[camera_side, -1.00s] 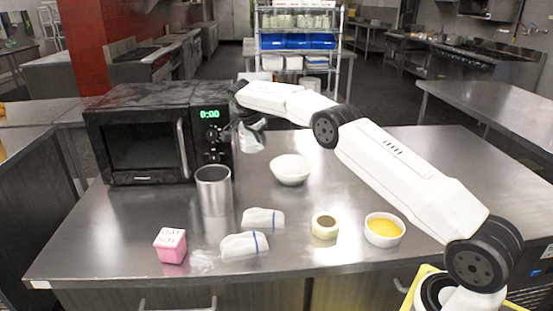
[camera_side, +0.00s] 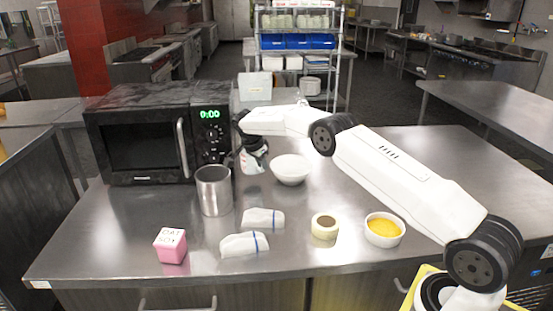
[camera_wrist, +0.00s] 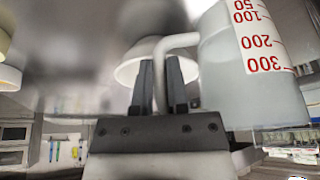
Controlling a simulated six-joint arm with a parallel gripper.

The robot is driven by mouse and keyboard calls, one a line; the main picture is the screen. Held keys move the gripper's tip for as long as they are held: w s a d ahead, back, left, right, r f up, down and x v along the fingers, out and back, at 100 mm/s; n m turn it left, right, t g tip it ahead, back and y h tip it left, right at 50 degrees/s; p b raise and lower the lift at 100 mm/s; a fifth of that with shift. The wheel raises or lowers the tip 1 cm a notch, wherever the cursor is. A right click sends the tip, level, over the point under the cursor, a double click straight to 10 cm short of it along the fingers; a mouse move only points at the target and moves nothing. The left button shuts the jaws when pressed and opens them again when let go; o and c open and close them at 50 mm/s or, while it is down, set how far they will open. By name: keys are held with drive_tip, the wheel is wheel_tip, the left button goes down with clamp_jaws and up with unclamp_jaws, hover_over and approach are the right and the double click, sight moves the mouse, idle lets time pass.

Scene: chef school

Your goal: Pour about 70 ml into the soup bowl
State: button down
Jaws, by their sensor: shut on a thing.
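My gripper (camera_side: 253,146) is shut on the handle of a clear measuring jug (camera_side: 253,162). In the wrist view, the fingers (camera_wrist: 161,80) stand on either side of the handle, and the jug (camera_wrist: 235,85) shows red marks up to 300. The jug looks close to upright, just left of a white bowl (camera_side: 290,170), low near the counter. I cannot tell whether it touches the counter. The white bowl also shows behind the fingers in the wrist view (camera_wrist: 137,66). Its inside looks plain white in the side view. The liquid level in the jug is unclear.
A black microwave (camera_side: 140,142) stands at the left. A metal cylinder (camera_side: 214,192) is left of the jug. In front are a pink box (camera_side: 170,246), two folded cloths (camera_side: 262,218) (camera_side: 243,245), a round pale container (camera_side: 324,227) and a bowl with yellow contents (camera_side: 384,231).

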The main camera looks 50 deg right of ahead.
drive_tip(key=s+d+t+y, duration=0.1)
drive_tip(key=t+y, duration=0.1)
drive_tip(key=s+d+f+t+y, duration=0.1)
drive_tip(key=t+y, duration=0.1)
drive_tip(key=s+m+t+y, duration=0.1)
drive_tip(key=t, duration=0.1)
drive_tip(key=shift+d+f+t+y, duration=0.3)
drive_tip(key=shift+d+f+y, duration=0.05)
drive_tip(key=shift+d+y, duration=0.05)
drive_tip(key=shift+w+a+f+m+t+y, duration=0.1)
drive_tip(key=shift+w+a+m+t+y, duration=0.05)
drive_tip(key=shift+t+y, duration=0.45)
drive_tip(key=shift+w+a+f+m+t+y, duration=0.15)
drive_tip(key=shift+t+y, duration=0.25)
drive_tip(key=shift+t, duration=0.4)
drive_tip(key=shift+r, duration=0.1)
drive_tip(key=shift+r+t+y+p, duration=0.35)
drive_tip(key=shift+t+y, duration=0.15)
drive_tip(key=shift+t, duration=0.2)
drive_tip(key=shift+s+d+r+t+y, duration=0.3)
drive_tip(key=shift+s+d+t+y, duration=0.2)
drive_tip(key=shift+t, duration=0.2)
idle(1.5)
drive_tip(key=shift+a, duration=0.1)
